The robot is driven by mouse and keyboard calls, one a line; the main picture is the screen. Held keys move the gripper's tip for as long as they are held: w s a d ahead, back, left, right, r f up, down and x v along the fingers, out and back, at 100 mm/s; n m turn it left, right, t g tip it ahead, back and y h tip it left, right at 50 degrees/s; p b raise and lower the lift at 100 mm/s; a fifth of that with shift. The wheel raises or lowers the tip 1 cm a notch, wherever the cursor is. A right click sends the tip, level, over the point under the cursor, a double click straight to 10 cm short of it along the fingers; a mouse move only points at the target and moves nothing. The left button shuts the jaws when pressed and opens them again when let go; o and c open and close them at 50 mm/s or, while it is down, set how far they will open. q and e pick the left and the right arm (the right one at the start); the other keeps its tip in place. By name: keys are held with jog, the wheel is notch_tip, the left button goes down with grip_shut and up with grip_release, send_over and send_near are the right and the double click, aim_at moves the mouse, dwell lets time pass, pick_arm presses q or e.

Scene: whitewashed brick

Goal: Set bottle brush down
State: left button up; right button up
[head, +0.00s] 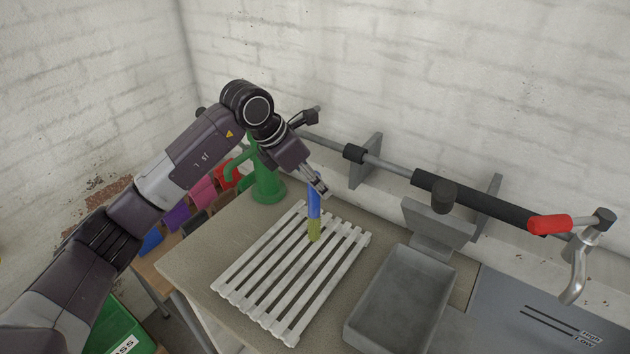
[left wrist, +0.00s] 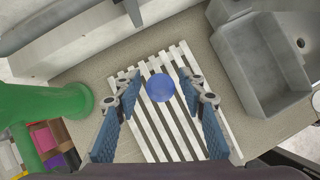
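The bottle brush (head: 314,215), blue above and yellow-green below, stands upright on the white slatted rack (head: 262,272). The wrist view looks down on its round blue top (left wrist: 160,87), between the fingers. My left gripper (head: 318,187) is by the brush's upper end. In the left wrist view the blue-padded fingers of this gripper (left wrist: 164,97) are spread wide, with gaps to the brush on both sides. The slatted rack (left wrist: 147,148) also shows below them. My right gripper is in no view.
A green jug-like object (head: 268,185) stands behind the rack at left. A grey sink basin (head: 385,320) is to the right. A bar with a red-handled lever (head: 548,224) runs along the wall. Coloured boxes sit lower left.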

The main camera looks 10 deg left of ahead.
pick_arm(q)
jog(key=b+v, duration=0.3)
jog(key=v, duration=0.9)
jog(key=shift+r, duration=0.15)
